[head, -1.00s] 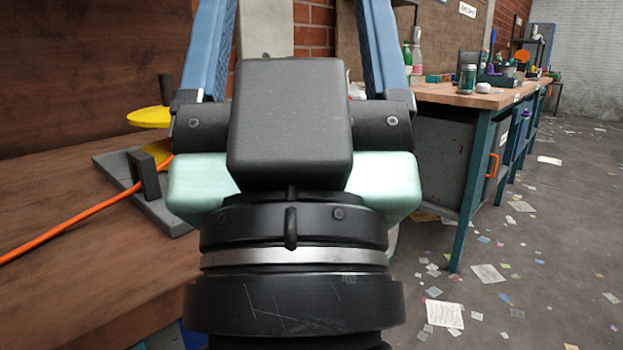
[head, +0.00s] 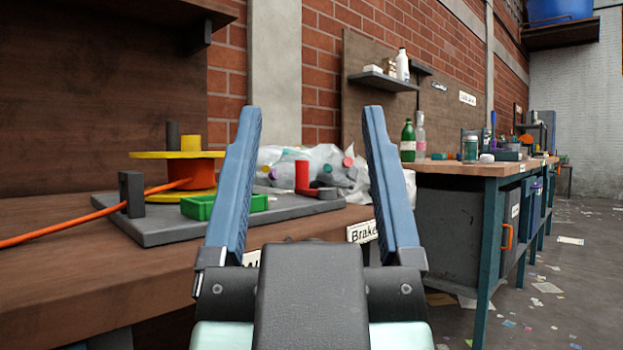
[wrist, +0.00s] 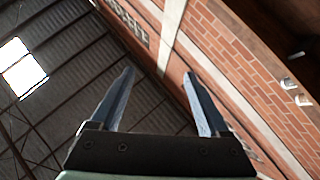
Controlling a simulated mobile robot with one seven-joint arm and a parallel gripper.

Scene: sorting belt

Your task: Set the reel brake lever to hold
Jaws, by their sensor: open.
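A yellow reel (head: 180,155) with an orange cable (head: 75,217) wound on its red core stands on a grey base plate (head: 160,232) on the left bench. A white label reading "Brake" (head: 361,232) sits on the bench front edge, partly hidden by a finger. My gripper (head: 310,110) is open and empty, fingers pointing up in front of the bench. In the wrist view my gripper (wrist: 159,73) frames only roof and wall.
A green tray (head: 225,206) lies on the plate between reel and handle. Clear plastic bags (head: 325,165) with bottles lie behind. A second bench (head: 470,168) with bottles stands at the right. The floor on the right is open, with scattered paper.

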